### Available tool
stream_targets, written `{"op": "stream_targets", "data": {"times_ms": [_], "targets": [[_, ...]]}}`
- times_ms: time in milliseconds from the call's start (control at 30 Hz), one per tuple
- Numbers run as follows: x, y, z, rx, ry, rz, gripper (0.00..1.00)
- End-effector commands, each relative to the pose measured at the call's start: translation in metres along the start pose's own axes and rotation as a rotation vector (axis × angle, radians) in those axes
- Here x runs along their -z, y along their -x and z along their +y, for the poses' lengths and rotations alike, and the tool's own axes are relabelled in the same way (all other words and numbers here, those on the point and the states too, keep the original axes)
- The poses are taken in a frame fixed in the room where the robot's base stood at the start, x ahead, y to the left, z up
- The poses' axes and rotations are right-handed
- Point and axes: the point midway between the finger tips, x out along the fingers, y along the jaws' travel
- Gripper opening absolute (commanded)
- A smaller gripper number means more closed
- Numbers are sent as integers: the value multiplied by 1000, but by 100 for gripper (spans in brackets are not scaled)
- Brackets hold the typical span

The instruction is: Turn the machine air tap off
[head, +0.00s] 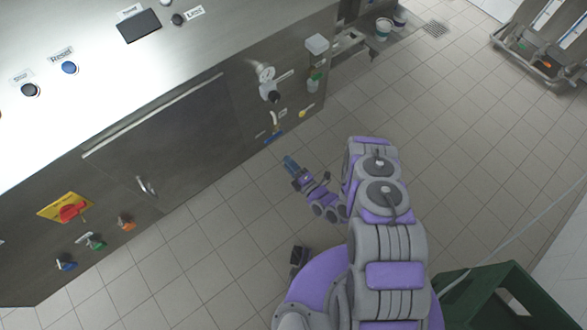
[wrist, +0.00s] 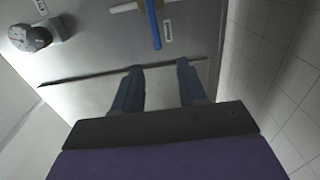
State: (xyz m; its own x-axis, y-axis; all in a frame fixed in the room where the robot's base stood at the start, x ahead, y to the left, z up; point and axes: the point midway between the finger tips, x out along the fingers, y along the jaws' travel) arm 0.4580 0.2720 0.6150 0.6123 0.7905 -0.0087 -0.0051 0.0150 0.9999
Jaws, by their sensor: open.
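A tap with a long blue handle (wrist: 153,22) is on the machine's steel panel, at the top of the wrist view. A small label (wrist: 168,31) is beside it, too small to read, so I cannot confirm that this is the air tap. In the head view a blue handle (head: 273,137) shows low on the machine's end section. My gripper (wrist: 161,68) is open, with two blue fingers apart and nothing between them. The fingertips are short of the blue handle and not touching it. In the head view my gripper (head: 289,162) is just below and right of the handle.
A round grey knob or gauge (wrist: 30,38) is left of the tap. A pale handle (head: 274,119) and a regulator (head: 268,84) are above it. A red switch on a yellow plate (head: 72,210) is far left.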

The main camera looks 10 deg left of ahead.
Motion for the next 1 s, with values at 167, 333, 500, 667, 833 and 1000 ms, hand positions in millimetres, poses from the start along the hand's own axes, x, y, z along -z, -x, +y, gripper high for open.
{"op": "stream_targets", "data": {"times_ms": [167, 333, 500, 667, 833, 1000], "targets": [[0, 17, -1, 1, 1, -2, 42], [0, 21, 0, -1, 2, -1, 42], [0, 20, 0, -1, 2, 0, 42], [0, 20, 0, -1, 2, 0, 42], [0, 20, 0, -1, 2, 0, 42], [-12, 9, 6, 29, -7, 5, 42]]}}
